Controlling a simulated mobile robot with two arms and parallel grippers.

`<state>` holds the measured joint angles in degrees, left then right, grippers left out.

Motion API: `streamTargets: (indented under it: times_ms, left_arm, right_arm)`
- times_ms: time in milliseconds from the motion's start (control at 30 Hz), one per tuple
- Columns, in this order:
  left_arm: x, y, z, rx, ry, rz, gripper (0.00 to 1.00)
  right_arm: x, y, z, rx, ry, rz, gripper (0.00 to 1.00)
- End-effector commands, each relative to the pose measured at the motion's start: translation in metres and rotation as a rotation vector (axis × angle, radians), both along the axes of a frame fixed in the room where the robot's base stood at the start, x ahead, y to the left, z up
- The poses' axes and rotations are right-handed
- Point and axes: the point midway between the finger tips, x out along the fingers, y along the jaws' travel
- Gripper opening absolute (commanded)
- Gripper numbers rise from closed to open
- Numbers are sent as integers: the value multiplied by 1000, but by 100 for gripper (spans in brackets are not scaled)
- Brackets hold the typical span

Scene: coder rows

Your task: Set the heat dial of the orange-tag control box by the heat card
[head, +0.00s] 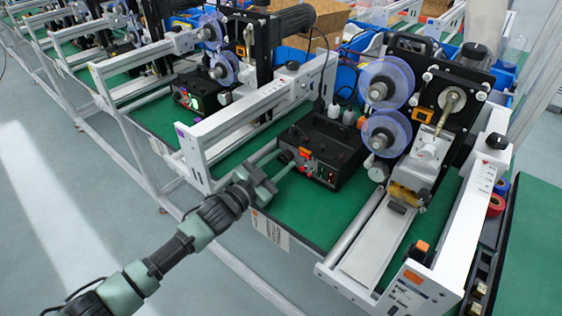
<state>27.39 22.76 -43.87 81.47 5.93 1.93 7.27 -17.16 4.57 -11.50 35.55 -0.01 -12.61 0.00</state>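The orange-tag control box (335,150) is a black box on the green bench, with an orange tag (305,153) on its front face. A round black dial (286,157) sits at the left end of that face. My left gripper (283,160) is at this end, its two pale fingers apart on either side of the dial; contact cannot be told. The dial's setting is too small to read. A white card (270,229) with an orange mark hangs at the bench's front edge; its print is not legible, so I cannot tell if it is the heat card. My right gripper is not in view.
A labelling machine with blue clear reels (386,80) stands right of the box. A white rail frame (250,115) stands to its left. Another black control box (195,97) with a green display is farther back. Bare green bench (320,215) lies before the box.

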Motion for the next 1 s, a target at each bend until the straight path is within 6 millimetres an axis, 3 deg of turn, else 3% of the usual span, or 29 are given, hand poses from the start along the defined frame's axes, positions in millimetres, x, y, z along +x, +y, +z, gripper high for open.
streamTargets:
  times_ms: [300, 500, 1000]
  left_arm:
    - [-42, 30, -2, 2, 1, 0, 35]
    - [-59, 43, -1, 1, 2, 0, 35]
    - [-58, 45, 3, -5, 17, 7, 35]
  right_arm:
    - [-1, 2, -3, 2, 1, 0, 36]
    - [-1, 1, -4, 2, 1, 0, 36]
    - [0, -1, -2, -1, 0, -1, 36]
